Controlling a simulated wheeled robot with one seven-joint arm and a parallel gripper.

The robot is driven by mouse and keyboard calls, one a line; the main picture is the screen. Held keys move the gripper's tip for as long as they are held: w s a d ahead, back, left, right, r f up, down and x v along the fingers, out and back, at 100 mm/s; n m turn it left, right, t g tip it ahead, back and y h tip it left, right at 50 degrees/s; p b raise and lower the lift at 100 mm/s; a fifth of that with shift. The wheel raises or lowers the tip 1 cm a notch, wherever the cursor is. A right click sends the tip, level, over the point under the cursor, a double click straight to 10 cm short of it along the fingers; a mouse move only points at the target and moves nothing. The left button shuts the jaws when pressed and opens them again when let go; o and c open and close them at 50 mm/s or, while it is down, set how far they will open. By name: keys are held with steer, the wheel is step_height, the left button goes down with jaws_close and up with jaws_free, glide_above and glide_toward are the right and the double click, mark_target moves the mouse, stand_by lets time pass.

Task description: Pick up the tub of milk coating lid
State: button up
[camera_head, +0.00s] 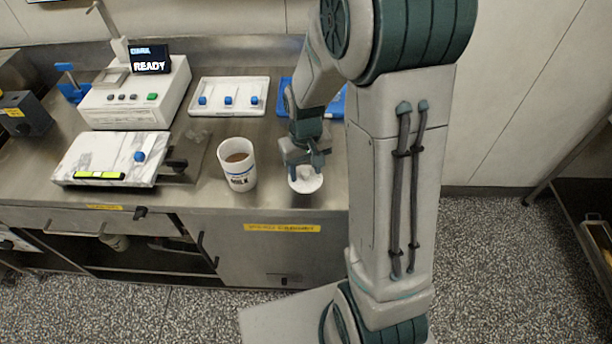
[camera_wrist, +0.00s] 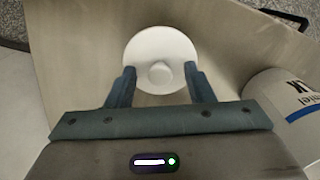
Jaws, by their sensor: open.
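The white round lid (camera_head: 305,184) with a central knob lies on the steel counter near its front edge. In the wrist view the lid (camera_wrist: 160,48) sits just ahead of and between my fingertips, its knob in the middle. My gripper (camera_head: 314,166) is directly over the lid, pointing down, and its open fingers (camera_wrist: 159,80) stand on either side of the knob. Whether they touch the lid cannot be told. The white tub (camera_head: 239,170), uncovered with brown contents, stands left of the lid; it also shows in the wrist view (camera_wrist: 282,112).
A marble slab (camera_head: 112,152) lies on the left of the steel counter (camera_head: 205,205). Behind are a white machine (camera_head: 135,105) reading READY and a white tray (camera_head: 228,88) with blue knobs. A blue tray (camera_head: 337,107) is partly hidden by my arm. The counter's front edge is close to the lid.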

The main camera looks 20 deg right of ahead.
steer(key=shift+c, duration=0.3)
jaws_close()
steer(key=shift+r, duration=0.1)
